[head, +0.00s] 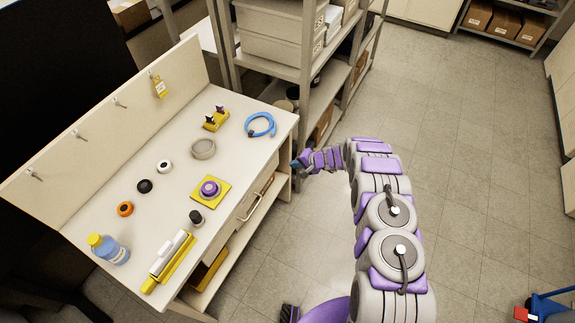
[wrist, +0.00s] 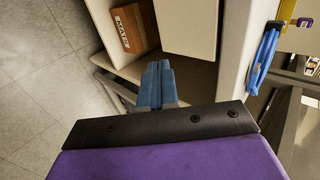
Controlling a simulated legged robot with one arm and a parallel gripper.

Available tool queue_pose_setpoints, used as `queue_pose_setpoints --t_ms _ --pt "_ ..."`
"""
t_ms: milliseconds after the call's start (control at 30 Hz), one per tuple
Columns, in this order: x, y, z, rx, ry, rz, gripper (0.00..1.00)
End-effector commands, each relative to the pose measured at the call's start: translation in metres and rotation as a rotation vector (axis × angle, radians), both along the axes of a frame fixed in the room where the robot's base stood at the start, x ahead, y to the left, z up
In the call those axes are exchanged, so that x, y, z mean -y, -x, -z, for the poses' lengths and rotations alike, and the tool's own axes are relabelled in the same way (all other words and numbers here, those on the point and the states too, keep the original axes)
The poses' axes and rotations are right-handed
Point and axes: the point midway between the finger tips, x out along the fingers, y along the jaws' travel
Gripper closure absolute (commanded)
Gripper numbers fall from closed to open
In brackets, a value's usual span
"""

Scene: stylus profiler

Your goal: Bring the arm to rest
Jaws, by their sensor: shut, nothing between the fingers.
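My arm, grey and purple, reaches up from the lower right in the head view and bends left toward the bench. My gripper (head: 296,164) is at the bench's right end, beside its edge and below the top. In the wrist view my gripper (wrist: 158,72) shows blue fingers held together with nothing between them. Past the fingers is the open lower shelf of the bench. Whether the fingers touch the bench cannot be told.
The bench top (head: 110,198) holds a blue coil (head: 260,125), a yellow pad (head: 199,198), a bottle (head: 108,250) and small pucks. A shelving rack (head: 305,75) stands behind the gripper. A cardboard box (wrist: 136,27) sits on the lower shelf. Open floor (head: 480,180) lies to the right.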

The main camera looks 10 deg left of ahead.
Motion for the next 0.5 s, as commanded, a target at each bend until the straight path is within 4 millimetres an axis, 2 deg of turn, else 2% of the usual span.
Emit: queue_pose_setpoints --t_ms 200,500 --pt "0.023 0.009 -0.027 0.001 0.003 0.001 1.0" --pt "0.045 0.017 -0.048 0.003 0.003 -0.001 1.0"
